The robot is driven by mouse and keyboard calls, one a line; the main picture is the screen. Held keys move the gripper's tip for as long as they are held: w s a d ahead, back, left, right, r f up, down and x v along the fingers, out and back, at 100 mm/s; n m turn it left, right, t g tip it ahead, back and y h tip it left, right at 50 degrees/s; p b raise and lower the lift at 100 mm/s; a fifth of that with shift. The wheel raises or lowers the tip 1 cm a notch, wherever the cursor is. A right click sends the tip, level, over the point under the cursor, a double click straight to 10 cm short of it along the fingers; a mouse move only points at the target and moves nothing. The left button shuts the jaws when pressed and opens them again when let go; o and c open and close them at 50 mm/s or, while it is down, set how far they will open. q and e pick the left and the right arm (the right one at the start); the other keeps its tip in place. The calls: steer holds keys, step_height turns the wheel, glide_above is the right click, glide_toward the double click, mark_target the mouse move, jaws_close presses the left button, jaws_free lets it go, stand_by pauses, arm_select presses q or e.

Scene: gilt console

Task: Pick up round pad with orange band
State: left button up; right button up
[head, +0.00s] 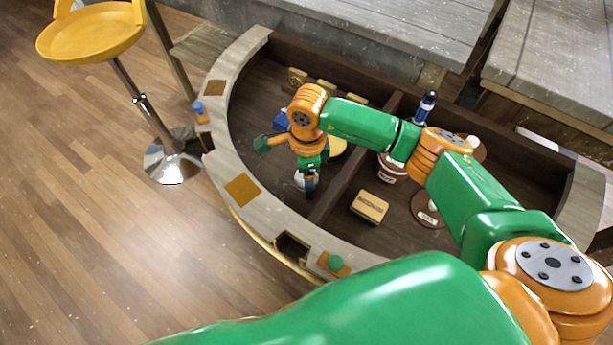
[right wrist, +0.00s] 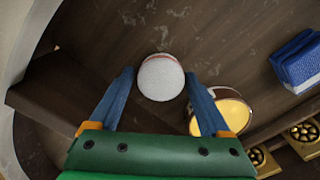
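A round white pad with a thin reddish-orange band (right wrist: 161,78) lies on the dark wooden floor of the console in the right wrist view. It shows between the two blue fingers of my right gripper (right wrist: 159,88), which is open and apart from it on both sides. In the head view the white pad (head: 298,180) is partly hidden by my right gripper (head: 310,184). A second round thing with a yellow top and brown-and-white side (right wrist: 232,112) lies beside the right finger. My left gripper is not in view.
A dark divider (head: 340,187) runs right of the gripper. The curved pale rim (head: 222,150) borders the compartment.

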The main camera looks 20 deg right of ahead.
steer(key=c, duration=1)
steer(key=shift+o, duration=0.2)
steer(key=shift+w+r, duration=0.1)
steer(key=shift+r, duration=0.45)
steer(key=s+a+r, duration=0.1)
steer(key=s+r, duration=0.3)
steer(key=s+a+r, duration=0.1)
steer(key=s+r, duration=0.3)
steer(key=s, duration=0.1)
steer(key=s+a+r, duration=0.1)
steer(key=s+r, duration=0.3)
steer(key=shift+s+b, duration=0.4)
